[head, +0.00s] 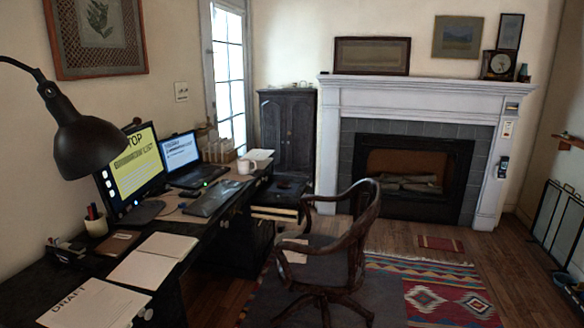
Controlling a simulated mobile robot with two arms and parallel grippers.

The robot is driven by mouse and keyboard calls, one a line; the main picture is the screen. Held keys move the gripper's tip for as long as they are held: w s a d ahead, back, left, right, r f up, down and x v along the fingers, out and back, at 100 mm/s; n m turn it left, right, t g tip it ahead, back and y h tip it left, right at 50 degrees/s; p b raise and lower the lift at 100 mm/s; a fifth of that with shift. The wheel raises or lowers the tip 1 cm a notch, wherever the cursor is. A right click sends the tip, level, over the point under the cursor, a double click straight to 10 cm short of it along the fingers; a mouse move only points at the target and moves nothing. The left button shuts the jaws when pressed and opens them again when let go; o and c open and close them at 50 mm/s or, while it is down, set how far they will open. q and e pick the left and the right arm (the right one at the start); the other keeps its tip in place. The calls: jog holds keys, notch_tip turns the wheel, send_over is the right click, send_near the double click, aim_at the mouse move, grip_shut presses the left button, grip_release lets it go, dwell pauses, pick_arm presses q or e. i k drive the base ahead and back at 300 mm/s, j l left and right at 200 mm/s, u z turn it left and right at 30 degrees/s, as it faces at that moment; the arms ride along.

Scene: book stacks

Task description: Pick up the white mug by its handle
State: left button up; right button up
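The white mug (246,166) stands upright on the far end of the dark desk (218,206), to the right of the laptop (183,158). It is small in the view. Its handle seems to be on the right side, but the detail is too small to be sure. Neither my left nor my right gripper shows in the head view.
A wooden armchair (340,241) stands right of the desk on a patterned rug (388,292). A monitor (131,168), a black lamp (84,141), a pen cup (96,224) and papers crowd the desk.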

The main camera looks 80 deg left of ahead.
aim_at(243, 163)
jog(key=u, duration=3.1)
jog(key=i+l+z, duration=0.25)
jog(key=z, duration=0.15)
jog(key=i+l+z, duration=0.4)
jog(key=i+z, duration=0.25)
jog(key=z, duration=0.15)
jog(key=i+l+z, duration=0.2)
jog(key=i+z, duration=0.15)
jog(key=i, duration=0.25)
jog(key=i+z, duration=0.35)
jog(key=i, duration=0.3)
jog(key=i+u, duration=0.2)
jog(key=i, duration=0.4)
jog(key=i+l+u, duration=0.2)
jog(key=i, duration=0.4)
jog(key=i+l+u, duration=0.2)
jog(key=i, duration=0.4)
jog(key=i+u, duration=0.25)
jog(key=u, duration=0.25)
jog(key=i+u, duration=0.25)
jog(key=u, duration=0.2)
jog(key=i+l+u, duration=0.1)
jog(key=u, duration=0.4)
jog(key=i+l+u, duration=0.25)
jog(key=u, duration=0.2)
jog(key=i+l+u, duration=0.2)
jog(key=u, duration=0.3)
jog(key=l, duration=0.1)
